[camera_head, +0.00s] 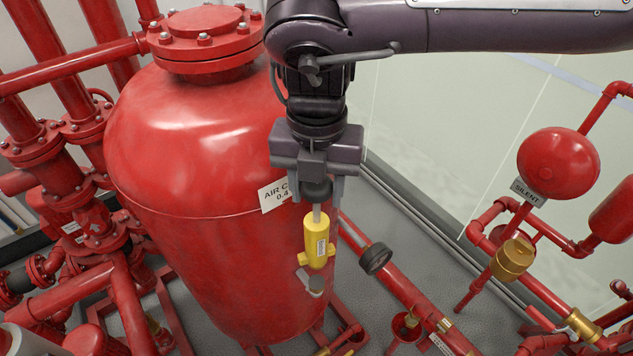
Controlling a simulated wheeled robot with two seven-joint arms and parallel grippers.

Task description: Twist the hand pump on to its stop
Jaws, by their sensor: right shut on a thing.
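The hand pump (318,241) has a yellow body with a small label, a pale rod above it and a dark round knob (317,190) on top. It stands nearly upright in front of the big red tank. My right gripper (317,188) points down from above, its two fingers shut on the knob at either side. A small grey fitting (316,284) shows just below the yellow body; I cannot tell how the pump is joined to it. My left gripper is not in view.
The red air tank (190,200) with its white label (275,195) stands close behind and left of the pump. A red bell (557,163) hangs further right. Some grey floor is clear between.

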